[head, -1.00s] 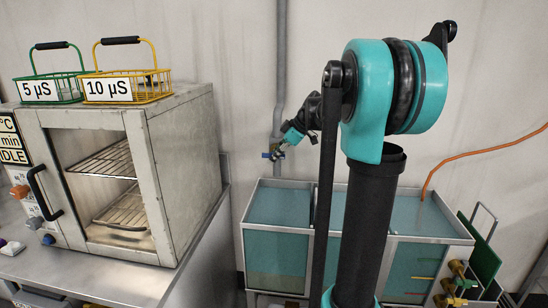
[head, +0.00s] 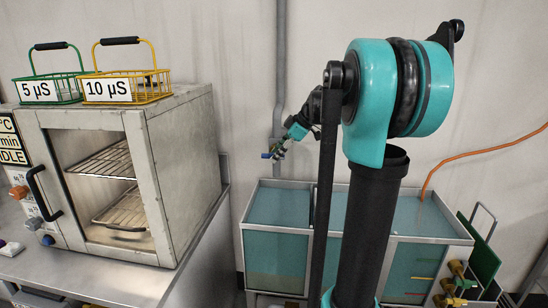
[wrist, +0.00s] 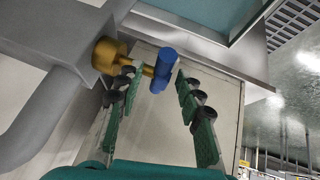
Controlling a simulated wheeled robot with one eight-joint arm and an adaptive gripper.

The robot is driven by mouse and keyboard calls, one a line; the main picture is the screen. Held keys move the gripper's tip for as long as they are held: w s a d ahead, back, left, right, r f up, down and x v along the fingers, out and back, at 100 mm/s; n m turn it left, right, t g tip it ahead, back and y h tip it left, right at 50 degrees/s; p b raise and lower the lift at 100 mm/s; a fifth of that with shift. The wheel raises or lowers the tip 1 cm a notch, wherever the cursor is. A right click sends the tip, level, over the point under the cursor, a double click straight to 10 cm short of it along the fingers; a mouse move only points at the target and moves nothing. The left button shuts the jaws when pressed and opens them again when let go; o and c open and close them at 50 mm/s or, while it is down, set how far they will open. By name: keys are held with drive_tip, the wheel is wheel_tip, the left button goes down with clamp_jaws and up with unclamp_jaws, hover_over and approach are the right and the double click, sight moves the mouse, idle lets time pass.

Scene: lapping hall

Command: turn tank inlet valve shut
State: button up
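The tank inlet valve has a brass body (wrist: 108,55) on a grey pipe (wrist: 45,110) and a blue handle (wrist: 163,70). In the head view the blue handle (head: 266,155) shows as a small spot by the wall pipe (head: 280,60), above the back left of the tank (head: 277,182). My gripper (wrist: 157,82) is open, with its green fingers on either side of the handle near their tips. The left fingertip is close to the brass stem; I cannot tell whether it touches. In the head view my gripper (head: 277,149) is small and partly hides the valve.
The tank has several water-filled compartments below the valve. An oven (head: 130,175) with an open front stands at left, with a green basket (head: 40,90) and a yellow basket (head: 125,88) on top. An orange hose (head: 480,152) runs into the tank at right.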

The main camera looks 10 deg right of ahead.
drive_tip(key=v, duration=0.9)
drive_tip(key=shift+d+r, duration=0.2)
drive_tip(key=shift+r, duration=0.1)
drive_tip(key=shift+s, duration=0.1)
